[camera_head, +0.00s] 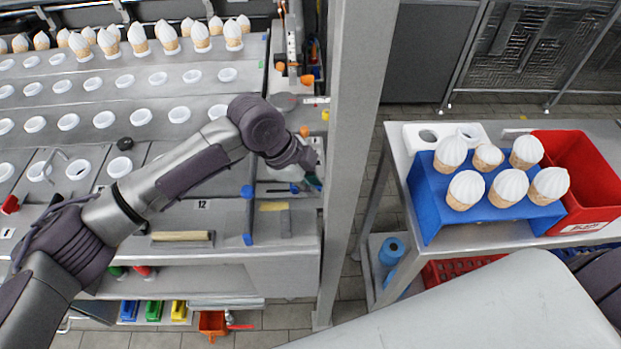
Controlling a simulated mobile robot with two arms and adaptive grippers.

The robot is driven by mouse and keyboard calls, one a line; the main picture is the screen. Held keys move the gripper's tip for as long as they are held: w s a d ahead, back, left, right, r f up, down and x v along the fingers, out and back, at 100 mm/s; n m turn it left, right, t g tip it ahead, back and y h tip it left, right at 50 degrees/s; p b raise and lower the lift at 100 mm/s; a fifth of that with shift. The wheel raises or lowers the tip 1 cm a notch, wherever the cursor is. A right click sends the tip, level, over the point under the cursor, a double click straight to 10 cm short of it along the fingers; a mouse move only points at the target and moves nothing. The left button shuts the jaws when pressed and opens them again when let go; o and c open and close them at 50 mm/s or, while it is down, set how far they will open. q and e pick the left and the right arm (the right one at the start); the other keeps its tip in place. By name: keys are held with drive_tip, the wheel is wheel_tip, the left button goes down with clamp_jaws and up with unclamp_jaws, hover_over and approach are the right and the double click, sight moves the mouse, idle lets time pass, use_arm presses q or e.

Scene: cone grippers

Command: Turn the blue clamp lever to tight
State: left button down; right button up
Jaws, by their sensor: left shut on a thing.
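My left arm reaches across the grey workbench (225,230) to its right end, beside the upright post. My left gripper (311,180) is small, dark and partly hidden by its own wrist. It is shut at a blue part (295,188), which looks like the blue clamp lever; only a little of it shows. The lever's exact angle and any tight mark cannot be made out. Two more blue pieces, an upper one (248,191) and a lower one (248,240), sit on a dark bar left of the gripper. My right gripper is out of view.
A grey post (358,130) stands close right of the gripper. White holders and cream-topped cones (137,38) fill the bench's left and back. A wooden-handled tool (182,236) lies in front. On the right table are a blue cone stand (428,205) and a red bin (590,170).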

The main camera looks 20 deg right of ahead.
use_arm(q)
drive_tip(key=shift+w+d+r+n+t+p, duration=0.1)
drive_tip(key=shift+w+n+t+p, duration=0.15)
drive_tip(key=shift+n+p, duration=0.3)
drive_tip(key=shift+w+d+r+n+t+p, duration=0.1)
drive_tip(key=shift+n+t+p, duration=0.3)
drive_tip(key=shift+n, duration=0.25)
drive_tip(key=shift+w+f+n+p, duration=0.15)
drive_tip(key=shift+n+p, duration=0.2)
drive_tip(key=shift+n, duration=0.05)
drive_tip(key=c, duration=1.2)
unclamp_jaws()
drive_tip(key=v, duration=1.2)
drive_tip(key=shift+f, duration=0.1)
